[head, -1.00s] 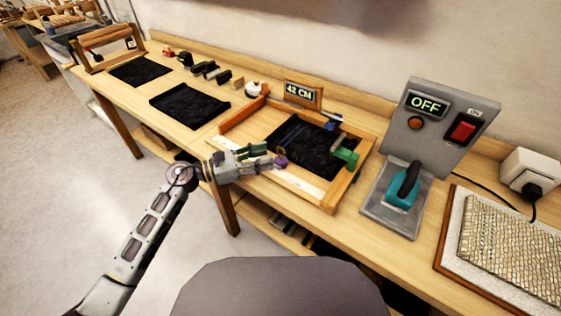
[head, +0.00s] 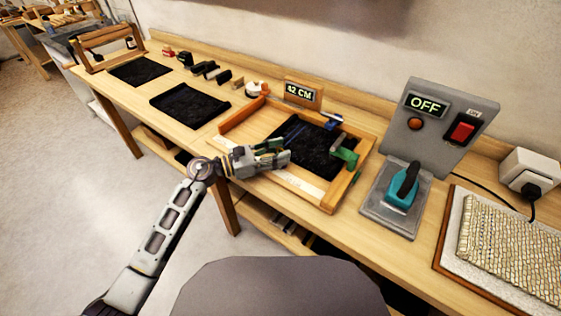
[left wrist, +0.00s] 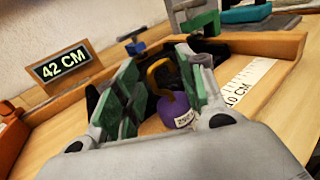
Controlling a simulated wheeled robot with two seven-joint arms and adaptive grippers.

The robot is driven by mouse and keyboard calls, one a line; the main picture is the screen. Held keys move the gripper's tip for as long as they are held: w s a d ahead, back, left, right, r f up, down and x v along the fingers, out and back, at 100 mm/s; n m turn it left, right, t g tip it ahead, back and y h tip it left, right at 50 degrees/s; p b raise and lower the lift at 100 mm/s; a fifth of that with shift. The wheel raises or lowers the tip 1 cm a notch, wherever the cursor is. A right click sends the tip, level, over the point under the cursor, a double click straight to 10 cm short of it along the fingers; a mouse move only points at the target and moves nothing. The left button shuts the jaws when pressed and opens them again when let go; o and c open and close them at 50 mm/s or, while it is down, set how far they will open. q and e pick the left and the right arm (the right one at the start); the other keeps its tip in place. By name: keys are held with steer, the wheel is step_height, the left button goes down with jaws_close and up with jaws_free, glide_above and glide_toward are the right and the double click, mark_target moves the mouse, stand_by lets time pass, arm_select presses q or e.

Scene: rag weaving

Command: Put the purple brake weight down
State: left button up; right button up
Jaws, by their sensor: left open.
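The purple brake weight (left wrist: 173,108) shows in the left wrist view, round, with a yellow-brown hook on top and a white label on its side. It sits between the green-padded fingers of my left gripper (left wrist: 163,85), which are spread apart. In the head view my left gripper (head: 281,151) is over the front part of the wooden frame (head: 334,198), beside the black fabric, and the weight is hidden there. My right gripper is not in view.
A white ruler strip (head: 306,184) runs along the frame's front. A green clamp (head: 345,158) sits on its right side. A 42 CM display (head: 302,92) stands behind. A teal-handled press (head: 402,190) is to the right. Black fabric pieces (head: 190,104) lie left.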

mark_target(278, 148)
arm_select(q)
jaws_close()
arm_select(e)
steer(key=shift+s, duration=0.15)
arm_select(q)
steer(key=shift+r, duration=0.1)
stand_by(0.3)
steer(key=shift+r, duration=0.45)
step_height(278, 148, up, 8)
steer(key=shift+f+p, duration=0.1)
steer(key=shift+p, duration=0.6)
steer(key=shift+r, duration=0.6)
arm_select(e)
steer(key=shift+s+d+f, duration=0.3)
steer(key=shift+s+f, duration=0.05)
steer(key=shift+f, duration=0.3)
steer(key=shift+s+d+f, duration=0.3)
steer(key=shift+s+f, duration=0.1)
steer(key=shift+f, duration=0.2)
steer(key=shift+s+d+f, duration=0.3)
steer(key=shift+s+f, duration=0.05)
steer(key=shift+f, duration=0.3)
